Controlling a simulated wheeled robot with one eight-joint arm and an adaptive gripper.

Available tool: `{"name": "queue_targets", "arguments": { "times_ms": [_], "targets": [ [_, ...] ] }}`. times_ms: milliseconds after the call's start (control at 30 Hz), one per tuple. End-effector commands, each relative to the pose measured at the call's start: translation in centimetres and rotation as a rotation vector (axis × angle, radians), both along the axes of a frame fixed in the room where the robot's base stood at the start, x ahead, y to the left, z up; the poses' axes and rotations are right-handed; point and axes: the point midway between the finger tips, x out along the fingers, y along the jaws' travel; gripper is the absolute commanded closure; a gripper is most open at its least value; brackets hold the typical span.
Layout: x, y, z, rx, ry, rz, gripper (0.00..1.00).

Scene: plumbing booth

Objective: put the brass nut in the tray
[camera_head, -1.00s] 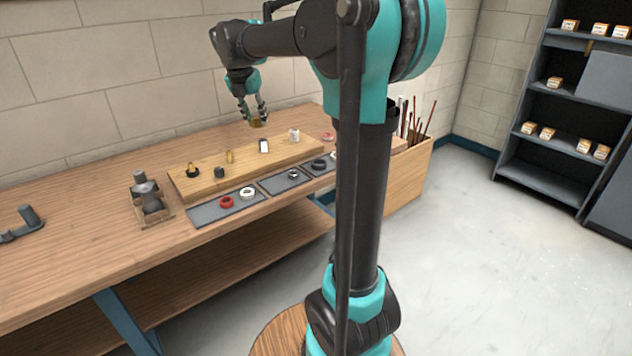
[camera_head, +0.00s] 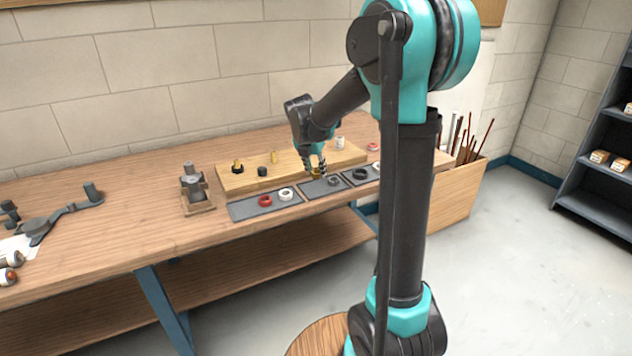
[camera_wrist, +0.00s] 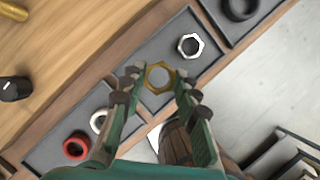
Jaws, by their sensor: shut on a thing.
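The brass nut (camera_wrist: 159,76) is a golden hexagonal ring held between the fingertips of my gripper (camera_wrist: 159,80) in the wrist view. My gripper (camera_head: 317,168) is shut on it, over the front row of dark grey trays in the head view, where the nut (camera_head: 316,177) shows small below the fingers. The middle tray (camera_wrist: 172,38) lies under and around the nut in the wrist view; it also shows in the head view (camera_head: 312,194). A steel nut (camera_wrist: 190,46) lies in this tray, to the right of the brass nut. I cannot tell the nut's height above the tray.
The left tray (camera_head: 240,211) holds a red ring (camera_head: 265,201) and a white ring (camera_head: 285,194). The right tray holds a dark ring (camera_head: 360,174). Behind is a raised wooden board (camera_head: 235,183) with small fittings. A wooden holder with grey parts (camera_head: 195,190) stands at left.

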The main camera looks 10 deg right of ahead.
Motion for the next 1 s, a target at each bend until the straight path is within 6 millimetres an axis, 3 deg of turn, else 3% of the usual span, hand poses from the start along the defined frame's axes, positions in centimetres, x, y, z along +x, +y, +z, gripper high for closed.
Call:
{"name": "queue_targets", "arguments": {
  "times_ms": [400,833,867,1000],
  "targets": [
    [0.0,0.0,-4.3,0.000,0.000,0.000,0.99],
    [0.0,0.0,-4.9,0.000,0.000,0.000,0.99],
    [0.0,0.0,-4.9,0.000,0.000,0.000,0.66],
    [0.0,0.0,-4.9,0.000,0.000,0.000,0.49]
  ]
}}
